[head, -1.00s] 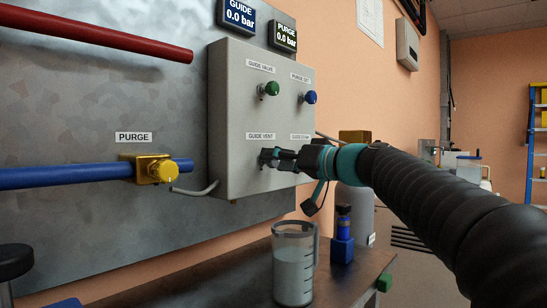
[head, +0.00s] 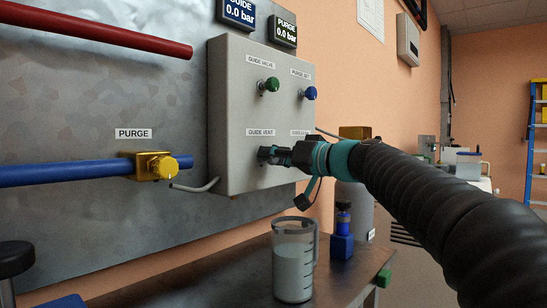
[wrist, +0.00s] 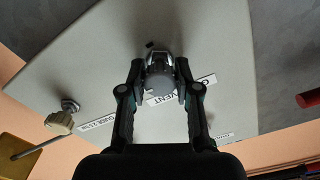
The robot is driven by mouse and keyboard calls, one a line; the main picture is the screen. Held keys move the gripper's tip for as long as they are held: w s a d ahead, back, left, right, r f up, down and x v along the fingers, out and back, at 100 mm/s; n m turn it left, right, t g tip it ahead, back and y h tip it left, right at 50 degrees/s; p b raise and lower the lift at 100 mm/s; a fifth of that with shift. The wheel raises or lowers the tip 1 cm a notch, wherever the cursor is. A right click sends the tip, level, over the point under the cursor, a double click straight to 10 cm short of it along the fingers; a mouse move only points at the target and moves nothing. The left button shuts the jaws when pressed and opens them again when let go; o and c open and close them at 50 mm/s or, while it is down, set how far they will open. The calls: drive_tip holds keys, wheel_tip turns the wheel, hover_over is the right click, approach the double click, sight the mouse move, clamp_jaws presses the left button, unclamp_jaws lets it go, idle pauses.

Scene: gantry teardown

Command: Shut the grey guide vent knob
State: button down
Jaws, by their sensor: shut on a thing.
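The grey guide vent knob (wrist: 160,88) sits on the front of the grey control box (head: 228,110), by the GUIDE VENT label (head: 261,132). In the wrist view the two fingers of my gripper (wrist: 160,84) are closed on the knob from both sides. In the head view my gripper (head: 270,155) reaches the box from the right and mostly hides the knob. I cannot read the knob's turn position.
A green knob (head: 271,84) and a blue knob (head: 311,93) are above on the same box. A pale knob (wrist: 60,122) shows beside my gripper in the wrist view. A measuring jug (head: 293,262) and a blue bottle (head: 342,235) stand on the bench below.

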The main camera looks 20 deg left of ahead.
drive_tip(key=m, duration=0.4)
drive_tip(key=shift+m, duration=0.4)
drive_tip(key=m+p, duration=0.1)
drive_tip(key=m, duration=0.3)
drive_tip(key=shift+m, duration=0.3)
drive_tip(key=m+p, duration=0.2)
drive_tip(key=m, duration=0.3)
drive_tip(key=shift+f+m+p, duration=0.15)
drive_tip(key=shift+m+p, duration=0.5)
drive_tip(key=shift+m, duration=0.95)
drive_tip(key=c, duration=0.8)
unclamp_jaws()
